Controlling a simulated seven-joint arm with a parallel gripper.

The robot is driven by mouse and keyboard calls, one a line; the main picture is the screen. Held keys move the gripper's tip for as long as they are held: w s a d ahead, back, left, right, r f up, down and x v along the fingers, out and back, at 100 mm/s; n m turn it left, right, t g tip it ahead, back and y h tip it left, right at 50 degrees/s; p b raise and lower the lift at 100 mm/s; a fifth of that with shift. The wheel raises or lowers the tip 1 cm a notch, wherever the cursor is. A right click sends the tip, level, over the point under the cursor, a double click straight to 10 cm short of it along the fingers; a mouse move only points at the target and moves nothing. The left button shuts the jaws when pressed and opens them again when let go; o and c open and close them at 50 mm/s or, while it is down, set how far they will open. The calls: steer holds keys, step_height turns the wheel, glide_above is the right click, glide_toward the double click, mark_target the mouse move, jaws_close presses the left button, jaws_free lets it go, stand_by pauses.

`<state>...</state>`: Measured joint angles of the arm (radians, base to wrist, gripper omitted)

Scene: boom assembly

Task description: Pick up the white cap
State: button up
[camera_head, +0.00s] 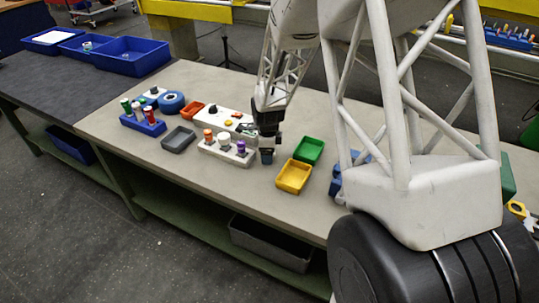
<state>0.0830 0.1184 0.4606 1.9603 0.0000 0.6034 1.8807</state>
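What looks like the white cap (223,139) stands upright in a white holder block (212,152) on the workbench, between an orange item (208,135) and a purple one (241,147). My gripper (266,150) points down over the bench, to the right of the holder and apart from the white cap. A small dark blue piece (266,157) shows at or just behind the fingertips. The fingers are too small and dark to tell whether they are open or shut, or whether they touch that piece.
A white panel with knobs (232,117) lies behind the holder. A grey tray (178,139) and a blue holder with bottles (143,124) are to the left. Yellow (293,177) and green (309,150) bins sit right of my gripper. The bench front is clear.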

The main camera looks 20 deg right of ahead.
steer(key=shift+f, duration=0.25)
stand_by(0.3)
steer(key=c, duration=1)
